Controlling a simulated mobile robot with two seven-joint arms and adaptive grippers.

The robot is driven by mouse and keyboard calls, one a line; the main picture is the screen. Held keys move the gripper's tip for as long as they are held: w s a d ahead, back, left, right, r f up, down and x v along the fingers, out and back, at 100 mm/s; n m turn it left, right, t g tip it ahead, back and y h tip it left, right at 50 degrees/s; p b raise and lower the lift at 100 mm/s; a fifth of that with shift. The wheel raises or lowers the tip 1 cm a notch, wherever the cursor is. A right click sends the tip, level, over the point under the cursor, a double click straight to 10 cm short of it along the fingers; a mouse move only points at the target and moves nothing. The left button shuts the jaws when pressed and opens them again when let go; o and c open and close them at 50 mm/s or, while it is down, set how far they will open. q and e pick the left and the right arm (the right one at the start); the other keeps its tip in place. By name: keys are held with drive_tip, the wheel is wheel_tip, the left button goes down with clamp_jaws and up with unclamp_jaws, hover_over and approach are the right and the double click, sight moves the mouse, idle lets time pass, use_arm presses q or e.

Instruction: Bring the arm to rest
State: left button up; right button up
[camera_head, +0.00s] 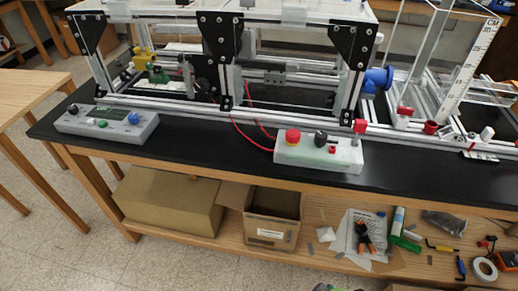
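Neither of my grippers shows in the head view, and no arm can be made out. The aluminium extrusion frame (285,107) with black corner brackets stands on the black-topped bench (220,148). A grey control box (107,122) with a small display and green and blue knobs sits at the bench's left front. A white control box (318,152) with a red button and a black knob sits near the front edge, right of centre.
Below the bench, a wooden shelf (200,246) holds a closed cardboard box (168,200), an open carton (272,217) and several loose tools. A wooden table (28,93) stands at the left. Bare floor (60,245) lies at the lower left.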

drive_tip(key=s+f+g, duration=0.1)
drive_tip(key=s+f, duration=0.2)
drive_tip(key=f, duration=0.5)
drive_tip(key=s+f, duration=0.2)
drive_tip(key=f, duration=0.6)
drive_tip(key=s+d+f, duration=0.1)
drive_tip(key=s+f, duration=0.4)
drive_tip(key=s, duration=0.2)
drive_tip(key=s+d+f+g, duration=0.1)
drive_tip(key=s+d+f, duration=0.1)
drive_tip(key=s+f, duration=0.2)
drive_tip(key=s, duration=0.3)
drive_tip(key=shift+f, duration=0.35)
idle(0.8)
